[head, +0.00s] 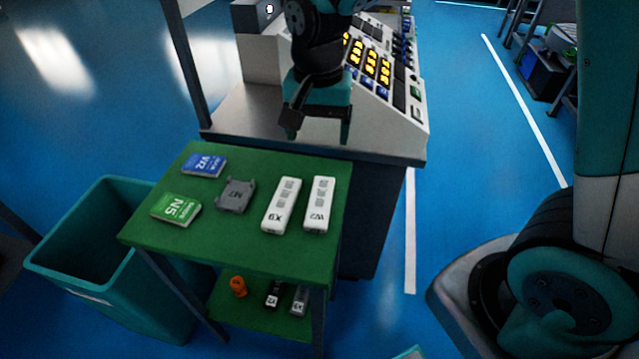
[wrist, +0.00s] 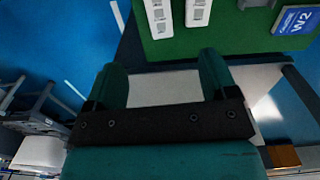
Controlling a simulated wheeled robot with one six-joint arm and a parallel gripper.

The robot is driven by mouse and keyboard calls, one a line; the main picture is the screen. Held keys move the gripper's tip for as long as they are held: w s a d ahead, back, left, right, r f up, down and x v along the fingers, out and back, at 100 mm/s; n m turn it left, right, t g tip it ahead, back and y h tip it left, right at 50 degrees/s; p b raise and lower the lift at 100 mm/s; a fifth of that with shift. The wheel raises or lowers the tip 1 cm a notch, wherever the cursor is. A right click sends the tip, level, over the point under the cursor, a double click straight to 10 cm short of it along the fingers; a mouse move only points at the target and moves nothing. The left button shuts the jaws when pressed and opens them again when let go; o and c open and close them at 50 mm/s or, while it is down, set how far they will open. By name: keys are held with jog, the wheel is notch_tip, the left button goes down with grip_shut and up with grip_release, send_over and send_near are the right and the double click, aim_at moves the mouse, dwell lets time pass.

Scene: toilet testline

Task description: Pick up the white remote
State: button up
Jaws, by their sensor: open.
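Two white remotes lie side by side on the right half of the green table top (head: 240,258): a left one (head: 282,205) and a right one (head: 319,203), each with dark lettering and grey marks. In the wrist view, parts of the left remote (wrist: 198,12) and right remote (wrist: 159,16) show at the top edge. My gripper (head: 318,132) is open and empty, pointing down beyond the far edge of the table, in front of the console. It is apart from both remotes. Its two teal fingers (wrist: 162,78) show in the wrist view.
A blue box (head: 205,165), a green box (head: 176,208) and a grey part (head: 236,195) lie left of the remotes. A console (head: 390,125) stands behind the table. A teal bin (head: 110,250) stands at left. Small items lie on the lower shelf (head: 250,312).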

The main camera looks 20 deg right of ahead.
send_over(320, 199)
jog(key=f, duration=1.2)
jog(key=shift+a, duration=0.2)
jog(key=shift+d+f, duration=0.2)
jog(key=shift+f, duration=2.4)
jog(key=c, duration=1)
jog(key=shift+r, duration=0.1)
jog(key=shift+c, duration=0.2)
